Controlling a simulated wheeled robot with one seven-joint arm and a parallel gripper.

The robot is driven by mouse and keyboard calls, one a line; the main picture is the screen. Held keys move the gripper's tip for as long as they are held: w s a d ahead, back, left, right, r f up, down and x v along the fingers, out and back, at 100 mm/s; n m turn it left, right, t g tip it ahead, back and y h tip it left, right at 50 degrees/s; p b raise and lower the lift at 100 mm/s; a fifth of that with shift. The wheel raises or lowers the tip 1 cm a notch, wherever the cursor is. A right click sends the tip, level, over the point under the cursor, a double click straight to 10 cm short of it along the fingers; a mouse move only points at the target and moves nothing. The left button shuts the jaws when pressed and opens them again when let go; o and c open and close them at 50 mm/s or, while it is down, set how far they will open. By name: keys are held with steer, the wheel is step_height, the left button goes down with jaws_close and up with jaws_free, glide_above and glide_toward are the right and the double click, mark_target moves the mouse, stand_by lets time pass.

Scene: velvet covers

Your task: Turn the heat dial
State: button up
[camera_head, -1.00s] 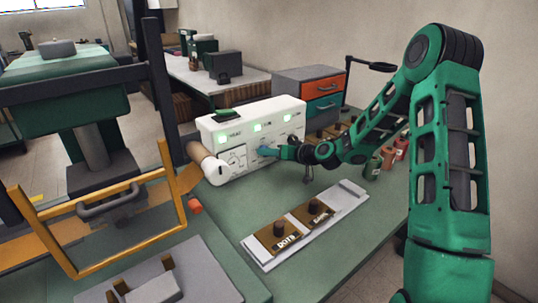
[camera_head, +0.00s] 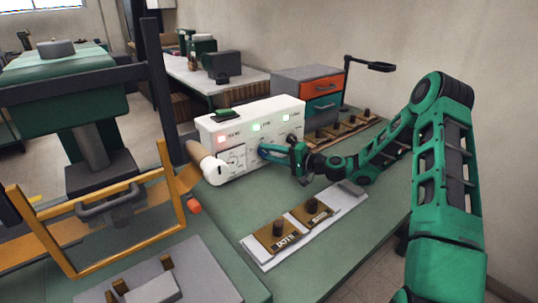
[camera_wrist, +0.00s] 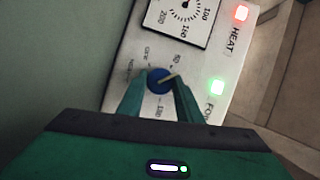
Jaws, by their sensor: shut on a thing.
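The white machine (camera_head: 252,117) stands on the green bench with its labelled front towards me. In the wrist view its heat dial (camera_wrist: 157,79) is a round blue knob with a pale pointer line slanting to the upper right, towards the printed marks. My gripper (camera_wrist: 158,86) is shut on the dial, one finger on each side. In the head view my gripper (camera_head: 265,151) reaches the machine's front from the right and hides the dial. The HEAT light (camera_wrist: 240,13) is red; the light below it (camera_wrist: 217,87) is green. A gauge (camera_wrist: 185,10) with a needle is partly visible.
A yellow-framed press (camera_head: 185,205) stands at the left. A drawer unit (camera_head: 310,88) is behind. Bare green bench lies between the strip and the machine.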

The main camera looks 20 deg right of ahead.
steer(key=shift+w+d+f+m+t, duration=0.1)
steer(key=shift+d+m+t, duration=0.1)
steer(key=shift+m, duration=0.4)
steer(key=shift+w+d+f+m+t, duration=0.1)
steer(key=shift+d+m+t, duration=0.1)
steer(key=shift+m, duration=0.4)
steer(key=shift+s, duration=0.1)
steer(key=o, duration=1)
steer(key=shift+f, duration=0.1)
steer(key=shift+o, duration=0.2)
steer(key=shift+a+y, duration=0.2)
steer(key=shift+y, duration=0.1)
steer(key=shift+s, duration=0.1)
steer(key=v, duration=1)
steer(key=shift+s+d, duration=0.15)
steer(key=shift+d, duration=0.2)
